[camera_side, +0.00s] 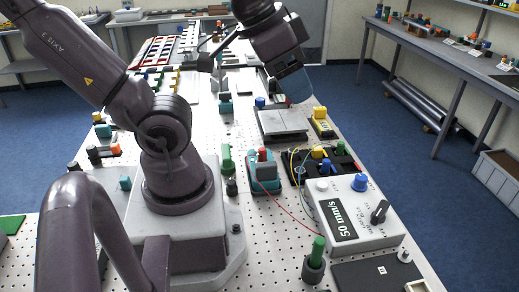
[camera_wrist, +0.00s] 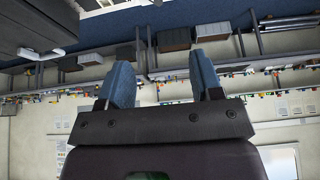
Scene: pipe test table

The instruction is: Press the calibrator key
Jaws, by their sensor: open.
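A light grey box with a "50 mm/s" label (camera_side: 343,219) stands at the near right of the table in the side view; it may be the calibrator. It carries a white round button (camera_side: 322,185), a blue knob (camera_side: 360,182) and a black pointer knob (camera_side: 380,212). I cannot tell which is the key. My gripper (camera_side: 298,88) is raised over the far part of the table, well beyond the box. In the wrist view its two blue fingers stand apart with nothing between them (camera_wrist: 161,68). The wrist view does not show the box.
A grey flat plate (camera_side: 283,122) and a yellow device (camera_side: 321,122) lie below my gripper. A teal device with a red top (camera_side: 264,172) and a black block with coloured knobs (camera_side: 322,160) stand beyond the box. A red wire (camera_side: 286,212) runs to the box. A green-topped post (camera_side: 317,255) stands in front.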

